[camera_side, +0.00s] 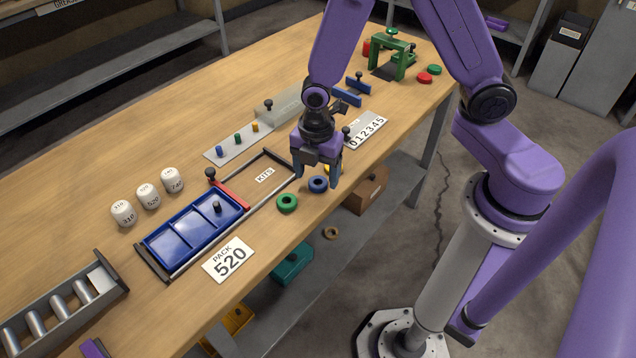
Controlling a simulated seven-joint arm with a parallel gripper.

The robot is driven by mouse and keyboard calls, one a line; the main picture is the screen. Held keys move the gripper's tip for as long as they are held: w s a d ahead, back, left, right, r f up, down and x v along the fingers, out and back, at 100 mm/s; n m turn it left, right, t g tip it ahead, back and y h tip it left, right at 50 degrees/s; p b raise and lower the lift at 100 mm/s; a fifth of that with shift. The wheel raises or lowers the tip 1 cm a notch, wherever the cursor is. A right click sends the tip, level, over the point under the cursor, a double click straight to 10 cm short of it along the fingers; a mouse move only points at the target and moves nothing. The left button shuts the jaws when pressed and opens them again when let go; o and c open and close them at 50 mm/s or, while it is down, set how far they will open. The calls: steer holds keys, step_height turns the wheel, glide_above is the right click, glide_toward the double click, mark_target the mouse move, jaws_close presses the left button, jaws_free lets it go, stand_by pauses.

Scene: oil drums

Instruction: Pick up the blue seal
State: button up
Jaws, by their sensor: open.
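The blue seal (318,184) is a small blue ring lying flat near the front edge of the wooden table. My gripper (319,178) points down just above and around it, with a finger to each side. The fingers are apart, and nothing appears to be held between them. I cannot tell how far the fingertips are above the table. A green ring (287,203) lies to the left of the blue seal. A yellow ring (334,169) shows behind, partly hidden by my gripper.
A blue tray (206,222) in a black-railed frame lies left. White drums (148,197) stand farther left. A "PACK 520" card (229,260) lies at the front edge. A number strip (366,130) and a green press (393,62) are at the back right. The table's front edge is close.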

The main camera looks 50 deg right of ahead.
steer(key=shift+f, duration=1.15)
steer(key=c, duration=1.1)
steer(key=shift+r, duration=0.1)
